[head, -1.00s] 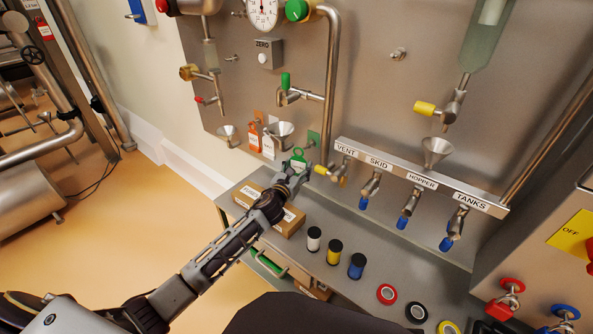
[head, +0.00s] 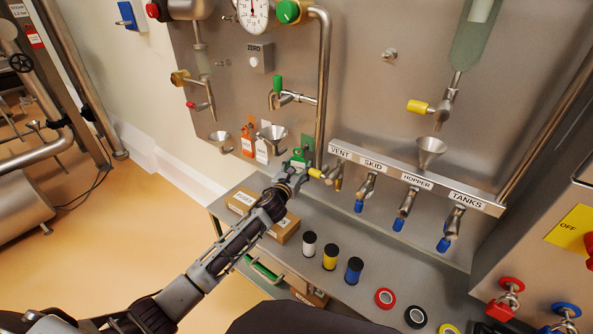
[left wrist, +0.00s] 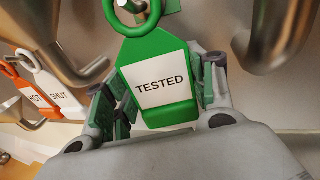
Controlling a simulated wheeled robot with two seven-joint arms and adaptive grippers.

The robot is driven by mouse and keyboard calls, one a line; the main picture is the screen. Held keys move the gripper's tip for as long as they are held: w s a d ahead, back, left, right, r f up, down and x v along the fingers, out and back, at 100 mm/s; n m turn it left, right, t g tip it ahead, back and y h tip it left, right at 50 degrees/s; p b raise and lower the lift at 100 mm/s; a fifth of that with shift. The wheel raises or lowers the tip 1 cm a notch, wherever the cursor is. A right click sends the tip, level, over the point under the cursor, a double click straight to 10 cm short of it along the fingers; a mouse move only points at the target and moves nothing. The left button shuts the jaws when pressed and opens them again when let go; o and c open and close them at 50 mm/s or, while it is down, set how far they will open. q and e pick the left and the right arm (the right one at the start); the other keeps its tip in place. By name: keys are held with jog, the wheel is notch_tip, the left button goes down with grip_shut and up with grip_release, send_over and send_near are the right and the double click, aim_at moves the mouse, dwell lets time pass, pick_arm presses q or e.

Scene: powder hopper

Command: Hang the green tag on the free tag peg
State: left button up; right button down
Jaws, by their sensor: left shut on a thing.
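The green tag (left wrist: 160,80) with a white TESTED label is between the fingers of my left gripper (left wrist: 158,95), which is shut on it. The tag's ring points up and is cut off by the top edge of the left wrist view. A metal peg (left wrist: 142,8) shows at the ring; I cannot tell whether the ring is around it or only in front of it. In the head view the tag (head: 299,157) and my left gripper (head: 291,174) are just below the green plate (head: 308,141) on the panel. My right gripper is not in view.
An orange tag (head: 248,139) and a white tag (head: 262,151) hang to the left, beside a steel funnel (head: 272,134). The pipe (head: 322,90) and the VENT valve (head: 338,178) are close on the right.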

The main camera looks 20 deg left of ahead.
pick_arm(q)
jog(key=shift+w+d+f, duration=0.1)
jog(key=shift+w+f, duration=0.1)
jog(key=shift+w, duration=0.2)
jog(key=shift+f, duration=0.1)
jog(key=shift+w, duration=0.1)
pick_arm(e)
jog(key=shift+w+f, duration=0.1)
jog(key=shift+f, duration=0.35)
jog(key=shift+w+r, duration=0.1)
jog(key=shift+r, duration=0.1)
pick_arm(q)
jog(key=o, duration=1.1)
jog(key=shift+c, duration=0.2)
